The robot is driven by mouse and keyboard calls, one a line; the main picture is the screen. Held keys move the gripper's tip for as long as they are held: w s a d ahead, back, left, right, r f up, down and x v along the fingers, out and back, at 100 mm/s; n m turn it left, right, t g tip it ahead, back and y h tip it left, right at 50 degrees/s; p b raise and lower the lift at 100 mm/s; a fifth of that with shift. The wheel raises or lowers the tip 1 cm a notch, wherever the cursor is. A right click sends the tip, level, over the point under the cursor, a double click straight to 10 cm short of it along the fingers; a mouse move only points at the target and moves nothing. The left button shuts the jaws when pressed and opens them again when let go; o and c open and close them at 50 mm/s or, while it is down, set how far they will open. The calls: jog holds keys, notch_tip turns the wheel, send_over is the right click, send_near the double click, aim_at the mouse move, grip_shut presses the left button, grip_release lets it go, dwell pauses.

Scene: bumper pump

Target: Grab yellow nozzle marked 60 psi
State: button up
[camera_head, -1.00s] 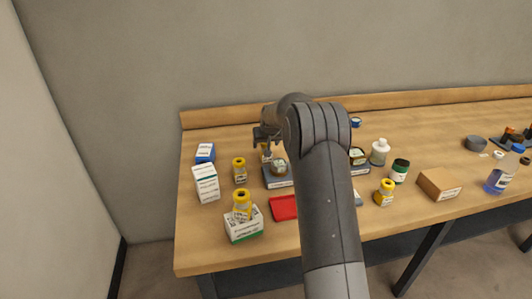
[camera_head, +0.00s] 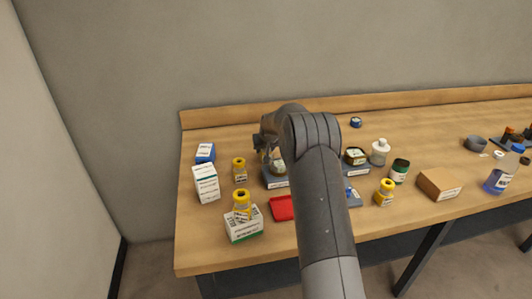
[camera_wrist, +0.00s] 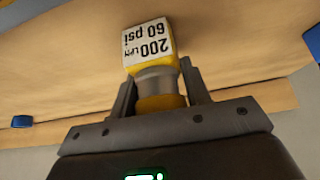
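The yellow nozzle (camera_wrist: 158,78) shows in the wrist view with a white label reading "200 LPM 60 psi", upside down in the picture. It has a grey band in its middle. My gripper (camera_wrist: 160,85) has one finger on each side of it, and both fingers appear to touch it. In the head view my gripper (camera_head: 268,145) is over the back left of the table, partly hidden by my arm. The nozzle cannot be made out there. Other yellow nozzle-like pieces stand on a white box (camera_head: 243,231), beside it (camera_head: 239,170), and at the right (camera_head: 386,192).
The wooden table (camera_head: 430,150) has a low back rail. A blue-grey stand (camera_head: 277,183) and red tray (camera_head: 282,208) lie near my arm. White carton (camera_head: 206,184), blue box (camera_head: 205,152), bottles and cardboard box (camera_head: 439,184) stand around. The back middle is fairly clear.

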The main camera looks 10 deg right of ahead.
jog(key=c, duration=0.6)
